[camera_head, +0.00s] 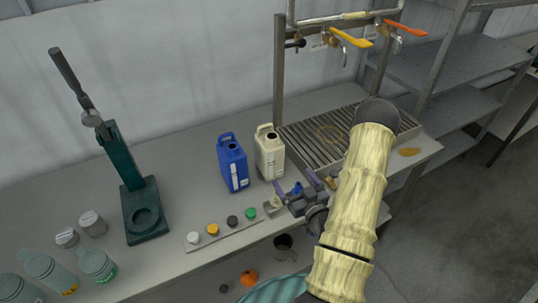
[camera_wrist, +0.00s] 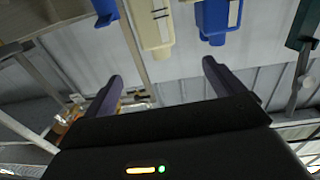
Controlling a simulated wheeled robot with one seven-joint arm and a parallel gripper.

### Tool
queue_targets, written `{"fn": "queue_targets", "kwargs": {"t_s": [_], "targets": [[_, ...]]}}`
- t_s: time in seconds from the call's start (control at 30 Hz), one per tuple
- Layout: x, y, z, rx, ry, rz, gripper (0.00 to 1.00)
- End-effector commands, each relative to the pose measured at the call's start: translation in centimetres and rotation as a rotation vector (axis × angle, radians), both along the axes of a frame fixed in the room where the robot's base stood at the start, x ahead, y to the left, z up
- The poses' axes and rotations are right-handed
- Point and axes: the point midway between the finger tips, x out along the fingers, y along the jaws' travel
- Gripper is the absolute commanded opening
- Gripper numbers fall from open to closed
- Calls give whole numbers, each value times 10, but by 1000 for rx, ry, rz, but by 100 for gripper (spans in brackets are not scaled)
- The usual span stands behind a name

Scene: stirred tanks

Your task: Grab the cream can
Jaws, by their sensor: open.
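The cream can (camera_head: 270,155) stands upright on the grey bench, just right of the blue can (camera_head: 232,163). Its handle and dark opening are at the top. My gripper (camera_head: 298,187) is open and empty, in front of the cream can and slightly to its right, apart from it. In the wrist view the picture is turned over. There the cream can (camera_wrist: 152,25) hangs at the top, beyond the gap between the open fingers of my gripper (camera_wrist: 165,78). The blue can (camera_wrist: 212,18) is to its right.
A green press (camera_head: 145,205) stands at left. A strip with several caps (camera_head: 212,230) lies at the front. Clear bottles (camera_head: 97,263) stand front left.

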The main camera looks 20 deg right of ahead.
Motion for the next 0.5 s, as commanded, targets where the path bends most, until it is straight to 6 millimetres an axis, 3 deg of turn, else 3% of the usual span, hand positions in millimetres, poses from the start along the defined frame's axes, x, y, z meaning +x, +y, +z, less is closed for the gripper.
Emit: {"fn": "queue_targets", "kwargs": {"t_s": [0.27, 0.5], "targets": [[2, 0, -1, -2, 1, 1, 94], [18, 0, -5, -6, -1, 3, 94]]}}
